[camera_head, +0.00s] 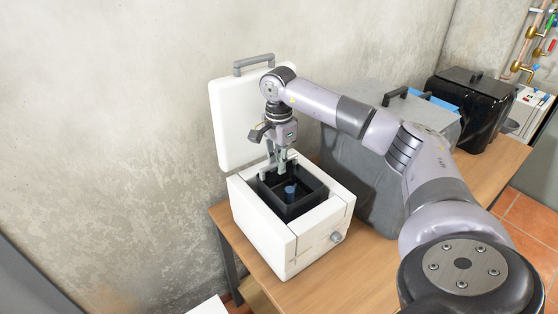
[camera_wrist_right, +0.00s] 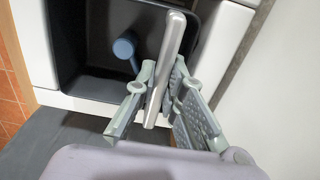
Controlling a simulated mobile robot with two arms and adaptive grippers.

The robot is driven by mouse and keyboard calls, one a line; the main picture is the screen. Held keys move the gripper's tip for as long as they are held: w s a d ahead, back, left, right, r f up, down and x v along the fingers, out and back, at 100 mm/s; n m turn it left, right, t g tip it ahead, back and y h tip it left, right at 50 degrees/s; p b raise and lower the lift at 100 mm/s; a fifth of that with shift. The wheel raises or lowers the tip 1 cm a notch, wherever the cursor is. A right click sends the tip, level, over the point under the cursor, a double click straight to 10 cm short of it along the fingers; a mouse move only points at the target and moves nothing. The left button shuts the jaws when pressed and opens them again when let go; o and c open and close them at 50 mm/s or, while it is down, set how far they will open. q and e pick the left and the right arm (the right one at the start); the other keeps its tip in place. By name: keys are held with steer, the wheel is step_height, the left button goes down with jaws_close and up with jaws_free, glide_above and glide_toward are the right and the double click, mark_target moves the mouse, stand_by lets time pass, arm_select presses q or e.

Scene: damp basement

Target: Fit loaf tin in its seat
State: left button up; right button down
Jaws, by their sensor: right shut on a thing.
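The loaf tin (camera_head: 313,203) is a dark, square, open box in the opening of a white bread machine (camera_head: 258,222). Its rim seems to show a little above the white top; its underside is hidden. A blue peg (camera_head: 290,192) stands inside it and shows in the right wrist view too (camera_wrist_right: 124,48). My right gripper (camera_head: 278,170) reaches down from above at the tin's back left. In the right wrist view its fingers (camera_wrist_right: 165,72) are shut on a silver bar (camera_wrist_right: 172,35), which looks like the tin's handle. My left gripper is not in view.
The machine's white lid (camera_head: 228,125) stands open behind the tin, close to my right gripper. A large grey case (camera_head: 350,160) stands right of the machine on the wooden table (camera_head: 365,262). A black box (camera_head: 478,95) is farther right. The concrete wall is close behind.

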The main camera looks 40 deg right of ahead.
steer(key=shift+f+b, duration=1.7)
steer(key=shift+f, duration=1.5)
steer(key=c, duration=1.6)
jaws_free()
step_height(320, 180, up, 12)
